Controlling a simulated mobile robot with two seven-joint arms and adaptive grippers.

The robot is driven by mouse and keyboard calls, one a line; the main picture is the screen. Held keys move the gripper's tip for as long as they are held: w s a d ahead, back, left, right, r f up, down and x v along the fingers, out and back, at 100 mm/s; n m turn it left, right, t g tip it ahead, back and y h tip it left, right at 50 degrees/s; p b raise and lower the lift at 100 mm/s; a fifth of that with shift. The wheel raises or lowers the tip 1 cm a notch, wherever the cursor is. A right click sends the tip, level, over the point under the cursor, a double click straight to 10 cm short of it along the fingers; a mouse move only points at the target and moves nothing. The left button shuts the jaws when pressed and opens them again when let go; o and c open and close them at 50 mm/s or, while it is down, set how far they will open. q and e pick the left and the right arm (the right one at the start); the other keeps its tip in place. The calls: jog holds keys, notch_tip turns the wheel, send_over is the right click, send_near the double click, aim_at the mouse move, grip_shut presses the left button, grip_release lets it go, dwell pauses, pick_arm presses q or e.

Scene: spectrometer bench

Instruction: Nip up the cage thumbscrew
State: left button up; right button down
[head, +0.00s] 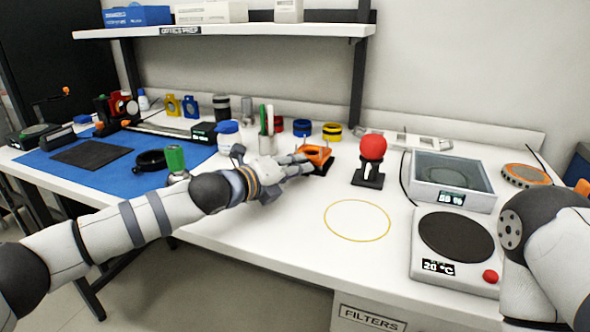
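My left arm reaches across the bench, and my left gripper (305,164) is beside an orange cage piece (318,153) with thin upright posts. The cage piece sits on a dark base near the middle of the bench. The fingertips overlap its left side in this view. I cannot tell whether they touch it or how far apart they are. The cage thumbscrew is too small or hidden behind the fingers to make out. My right arm shows at the right edge, but its gripper is out of view.
A red ball on a black stand (369,162) is close on the right. A hotplate (455,250) and a boxed instrument (452,178) stand at right. Bench around the yellow circle (357,221) is clear.

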pick_arm(q)
grip_shut()
jog(key=shift+d+r+m+y, duration=0.15)
jog(key=shift+m+y, duration=0.45)
jog(key=shift+m, duration=0.3)
jog(key=shift+s+m+y, duration=0.1)
jog(key=shift+m+y, duration=0.8)
jog(key=shift+m, duration=0.6)
grip_release()
